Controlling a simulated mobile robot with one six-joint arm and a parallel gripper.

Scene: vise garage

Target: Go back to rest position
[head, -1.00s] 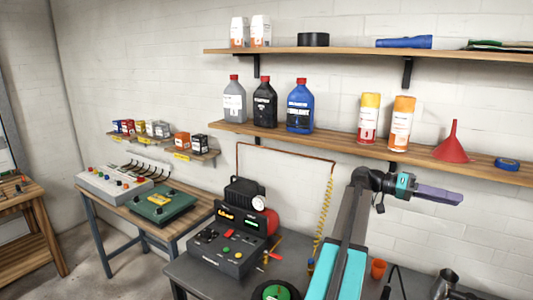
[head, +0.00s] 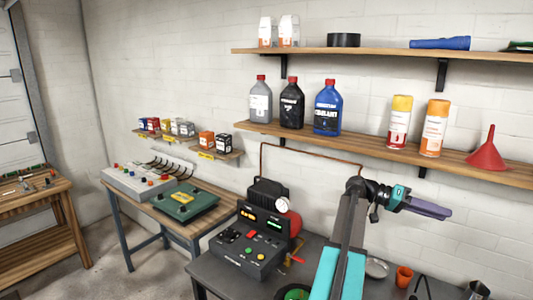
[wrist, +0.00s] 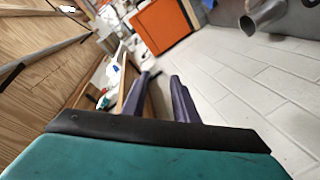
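My gripper (head: 450,213) is at the end of my arm, in front of the white brick wall and below the right end of the lower shelf. It points to the right in the head view. In the wrist view its two purple fingers (wrist: 160,77) stand apart with a gap between them. The gripper is open, and nothing shows between the fingers.
The lower shelf (head: 262,129) holds bottles, spray cans and a red funnel (head: 487,152). Below is a dark bench with a control box (head: 245,252), an orange cup (head: 404,276) and a metal dish (head: 377,268). A wooden workbench (head: 45,210) stands left, with open floor beside it.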

